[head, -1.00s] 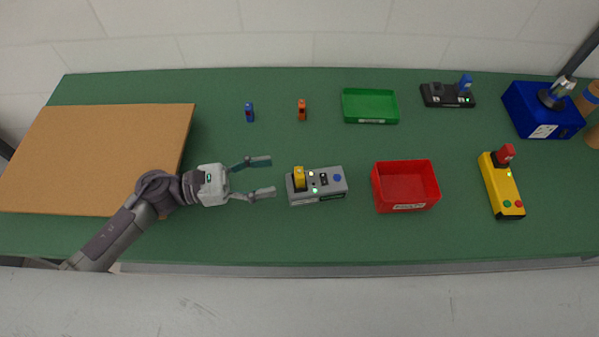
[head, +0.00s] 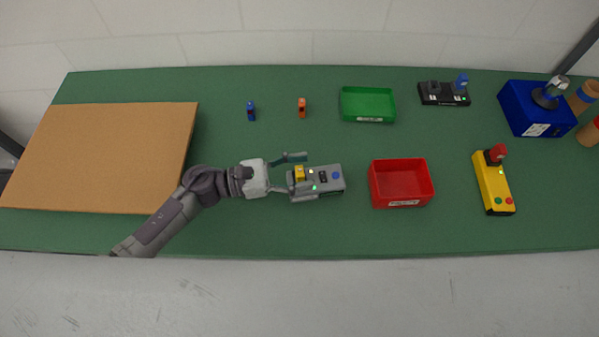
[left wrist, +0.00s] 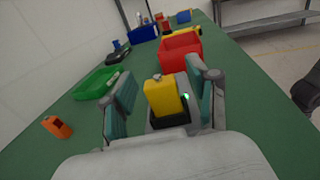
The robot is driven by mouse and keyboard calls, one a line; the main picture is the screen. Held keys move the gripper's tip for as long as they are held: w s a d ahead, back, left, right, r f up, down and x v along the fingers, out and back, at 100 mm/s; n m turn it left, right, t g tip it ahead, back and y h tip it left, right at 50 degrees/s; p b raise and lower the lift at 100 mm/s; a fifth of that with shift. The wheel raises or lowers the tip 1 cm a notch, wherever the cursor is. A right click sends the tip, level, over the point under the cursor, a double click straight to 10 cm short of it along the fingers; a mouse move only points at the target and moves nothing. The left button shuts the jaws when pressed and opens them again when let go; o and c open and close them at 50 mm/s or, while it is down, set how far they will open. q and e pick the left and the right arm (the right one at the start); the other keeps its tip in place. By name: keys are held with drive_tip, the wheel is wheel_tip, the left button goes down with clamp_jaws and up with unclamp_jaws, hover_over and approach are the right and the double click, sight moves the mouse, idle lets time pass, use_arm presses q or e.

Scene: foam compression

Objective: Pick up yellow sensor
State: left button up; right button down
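The yellow sensor (head: 299,173) stands upright at the left end of a grey box (head: 330,181) with lights and a blue button. In the left wrist view the sensor (left wrist: 164,99) is between the two teal finger pads, with a visible gap on each side. My left gripper (head: 293,173) is open, its fingers reaching around the sensor from the left. My right gripper is not in view.
A red bin (head: 402,183) stands right of the grey box, and a green tray (head: 367,104) behind. A blue item (head: 251,111) and an orange item (head: 302,107) stand farther back. A brown board (head: 100,155) lies at left. A yellow controller (head: 493,183) lies at right.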

use_arm(q)
clamp_jaws()
drive_tip(key=shift+r, duration=0.1)
